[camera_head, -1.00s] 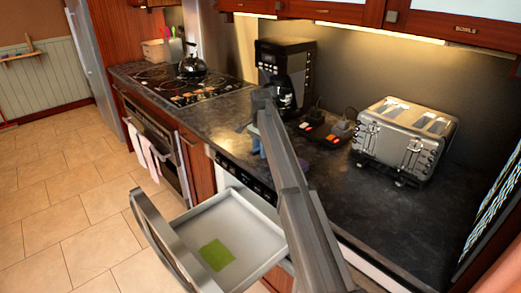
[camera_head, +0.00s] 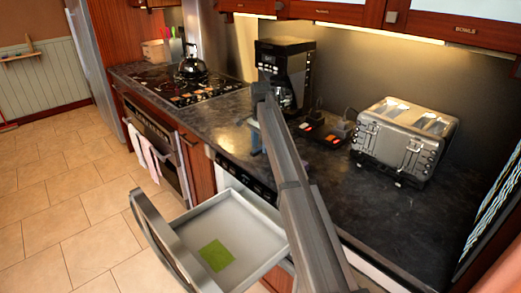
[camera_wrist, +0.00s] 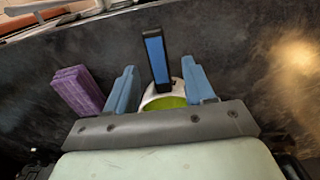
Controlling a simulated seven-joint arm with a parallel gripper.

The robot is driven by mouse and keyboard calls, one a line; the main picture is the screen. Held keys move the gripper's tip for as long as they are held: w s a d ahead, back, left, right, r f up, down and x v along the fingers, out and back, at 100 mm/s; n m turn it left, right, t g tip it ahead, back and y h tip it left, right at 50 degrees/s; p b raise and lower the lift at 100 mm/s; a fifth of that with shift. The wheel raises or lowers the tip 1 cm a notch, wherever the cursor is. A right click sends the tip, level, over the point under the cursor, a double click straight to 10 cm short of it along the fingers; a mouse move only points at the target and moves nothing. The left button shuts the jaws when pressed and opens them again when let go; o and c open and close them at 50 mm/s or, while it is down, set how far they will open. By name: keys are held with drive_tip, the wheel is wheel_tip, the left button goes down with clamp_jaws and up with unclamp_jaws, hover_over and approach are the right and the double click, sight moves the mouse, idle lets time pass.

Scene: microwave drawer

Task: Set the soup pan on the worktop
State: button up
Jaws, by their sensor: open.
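The soup pan (camera_wrist: 163,101) shows in the wrist view as a white rim with a green inside. Its handle (camera_wrist: 156,58), black with a blue face, points up the picture between my fingers. My gripper (camera_wrist: 158,68) is open, with one blue finger on each side of the handle and gaps to both. The pan's lower part is hidden by the gripper body. The dark worktop (camera_wrist: 225,50) surrounds it, but its contact with the surface is hidden. In the head view a blue finger of my gripper (camera_head: 255,138) shows over the worktop's front part; my arm hides the pan there.
A purple block (camera_wrist: 77,90) lies left of my gripper in the wrist view. A drawer (camera_head: 190,222) stands open below the worktop, with a flat green square (camera_head: 215,255) inside. A coffee maker (camera_head: 285,65) and toaster (camera_head: 405,138) stand behind and right. The right front worktop is clear.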

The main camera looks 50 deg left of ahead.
wheel_tip(320, 180, up, 9)
drive_tip(key=shift+r, duration=0.15)
idle(0.7)
